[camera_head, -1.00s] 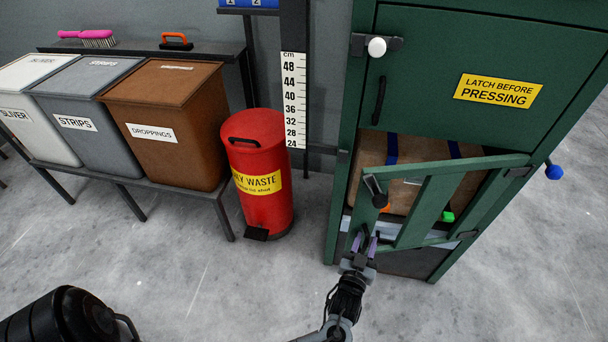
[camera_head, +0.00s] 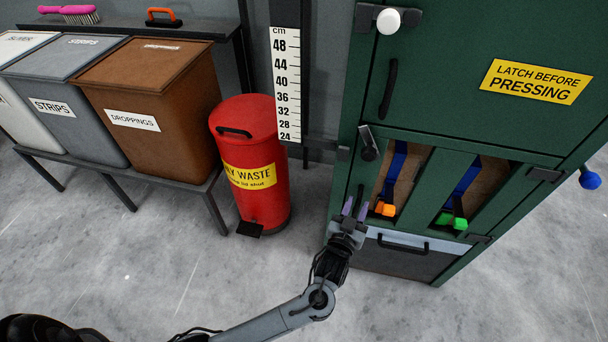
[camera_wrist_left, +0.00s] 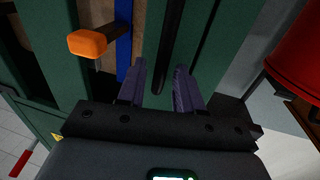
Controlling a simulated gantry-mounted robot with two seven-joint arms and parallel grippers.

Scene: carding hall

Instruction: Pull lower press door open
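The lower press door (camera_head: 408,190) is a green frame with two tall openings. It sits flush in the press front and looks closed. A dark lever latch (camera_head: 368,144) is at its upper left corner. My left gripper (camera_head: 354,209) is at the door's lower left edge with its purple fingers apart. In the left wrist view, the gripper (camera_wrist_left: 160,85) has a black bar handle (camera_wrist_left: 176,38) between its fingers, with gaps visible on both sides. An orange buckle (camera_wrist_left: 87,43) sticks out beside it. My right gripper is not in view.
The upper door (camera_head: 470,75) is closed above. A drawer handle (camera_head: 403,243) is below the lower door. A red waste bin (camera_head: 252,205) stands left of the press, with lidded bins (camera_head: 150,105) beyond it. The floor in front is clear.

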